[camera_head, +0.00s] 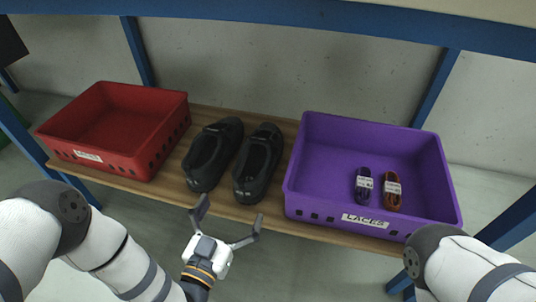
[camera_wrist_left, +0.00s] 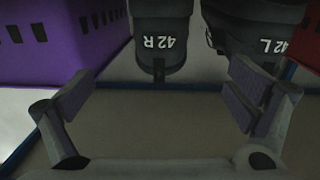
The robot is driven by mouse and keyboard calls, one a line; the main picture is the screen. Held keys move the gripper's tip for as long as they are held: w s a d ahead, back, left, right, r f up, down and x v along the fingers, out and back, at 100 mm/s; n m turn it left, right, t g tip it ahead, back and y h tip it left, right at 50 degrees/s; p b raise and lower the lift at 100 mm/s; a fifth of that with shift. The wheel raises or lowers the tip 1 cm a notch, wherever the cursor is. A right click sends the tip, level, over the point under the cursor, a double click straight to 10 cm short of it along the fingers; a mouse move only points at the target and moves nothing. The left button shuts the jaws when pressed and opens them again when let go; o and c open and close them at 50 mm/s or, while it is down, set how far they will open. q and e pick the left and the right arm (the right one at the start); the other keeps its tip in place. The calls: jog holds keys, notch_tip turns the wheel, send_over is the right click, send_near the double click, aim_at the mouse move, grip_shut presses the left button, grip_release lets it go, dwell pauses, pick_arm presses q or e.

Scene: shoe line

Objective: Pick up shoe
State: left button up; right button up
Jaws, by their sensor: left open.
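Two black shoes stand side by side on the wooden shelf (camera_head: 130,184), between the crates. The left one in the head view (camera_head: 212,155) and the right one (camera_head: 258,164) both have their openings up. In the left wrist view the heels show, one marked 42 R (camera_wrist_left: 160,42) and one marked 42 L (camera_wrist_left: 262,42). My left gripper (camera_head: 231,220) is open and empty, just in front of the shelf edge near the shoes. In the left wrist view its fingers (camera_wrist_left: 158,95) are spread apart below the 42 R heel. My right gripper does not show.
A red crate (camera_head: 161,158) stands left of the shoes. A purple crate (camera_head: 300,190) marked LACES stands to their right, holding a dark lace pack (camera_head: 363,186) and a brown one (camera_head: 392,190). Blue rack posts (camera_head: 137,50) and a blue beam (camera_head: 300,14) frame the shelf.

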pick_arm(q)
jog(key=shift+w+d, duration=0.15)
jog(key=shift+w, duration=0.2)
jog(key=b, duration=0.5)
send_near(250, 169)
jog(key=w+d+r, duration=0.1)
jog(key=w+r, duration=0.1)
jog(key=w+d+r, duration=0.2)
jog(key=shift+w+d+r, duration=0.2)
jog(key=shift+w+d, duration=0.15)
jog(key=shift+w+r, duration=0.1)
jog(key=shift+r, duration=0.15)
jog(key=c, duration=1.7)
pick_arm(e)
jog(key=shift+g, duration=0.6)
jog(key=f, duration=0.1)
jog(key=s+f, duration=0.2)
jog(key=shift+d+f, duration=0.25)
